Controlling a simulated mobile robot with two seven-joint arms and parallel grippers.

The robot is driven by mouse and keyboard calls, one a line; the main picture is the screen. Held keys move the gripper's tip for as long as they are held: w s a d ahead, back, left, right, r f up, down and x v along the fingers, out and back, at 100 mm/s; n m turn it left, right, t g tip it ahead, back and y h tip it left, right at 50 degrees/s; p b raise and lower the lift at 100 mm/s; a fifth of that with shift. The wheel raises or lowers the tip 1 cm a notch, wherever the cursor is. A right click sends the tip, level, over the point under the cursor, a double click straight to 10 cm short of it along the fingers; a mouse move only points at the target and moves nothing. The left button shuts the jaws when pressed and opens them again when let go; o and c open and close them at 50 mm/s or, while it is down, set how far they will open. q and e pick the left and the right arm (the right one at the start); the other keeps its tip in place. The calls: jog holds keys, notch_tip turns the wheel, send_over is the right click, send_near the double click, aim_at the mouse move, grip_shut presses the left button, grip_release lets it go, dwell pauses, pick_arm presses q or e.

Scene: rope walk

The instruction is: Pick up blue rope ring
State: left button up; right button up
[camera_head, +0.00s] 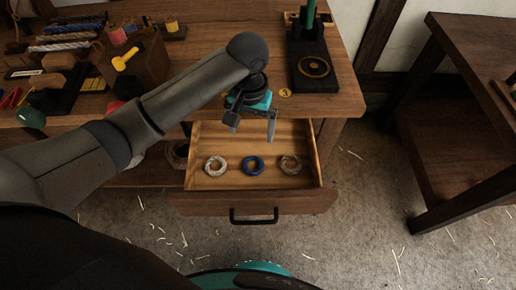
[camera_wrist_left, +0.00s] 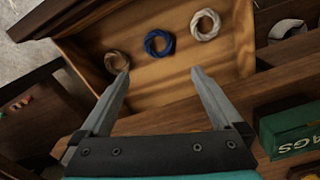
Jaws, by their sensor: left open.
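The blue rope ring (camera_head: 253,165) lies flat on the floor of an open wooden drawer (camera_head: 251,201), in the middle of a row of rings. It also shows in the left wrist view (camera_wrist_left: 159,43), above and between the fingers. My left gripper (camera_head: 253,127) is above the back part of the drawer, apart from the ring. In the left wrist view its two fingers (camera_wrist_left: 157,77) are spread with nothing between them. My right gripper is not in view.
A pale rope ring (camera_head: 216,166) lies left of the blue one and a brown ring (camera_head: 290,164) lies right of it. The bench top (camera_head: 347,98) overhangs the drawer's back. A green box (camera_wrist_left: 290,128) shows in the wrist view. A dark wooden table (camera_head: 465,130) stands at right.

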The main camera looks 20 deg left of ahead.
pick_arm(q)
jog(key=b, duration=0.3)
send_over(253, 167)
notch_tip(253, 167, down, 6)
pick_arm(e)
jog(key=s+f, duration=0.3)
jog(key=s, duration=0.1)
pick_arm(q)
notch_tip(253, 167, down, 3)
jog(key=shift+w+a+f, duration=0.1)
jog(key=shift+a, duration=0.05)
jog(key=shift+f+b, duration=0.4)
jog(key=shift+f, duration=0.15)
jog(key=f+b, duration=0.1)
jog(key=f, duration=0.1)
jog(key=f+b, duration=0.1)
jog(key=f, duration=0.2)
jog(key=shift+d, duration=0.2)
jog(key=shift+r, duration=0.1)
jog(key=c, duration=1.1)
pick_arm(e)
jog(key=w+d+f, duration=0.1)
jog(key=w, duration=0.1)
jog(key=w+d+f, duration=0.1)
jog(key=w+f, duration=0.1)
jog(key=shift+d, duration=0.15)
pick_arm(q)
jog(key=shift+r, duration=0.15)
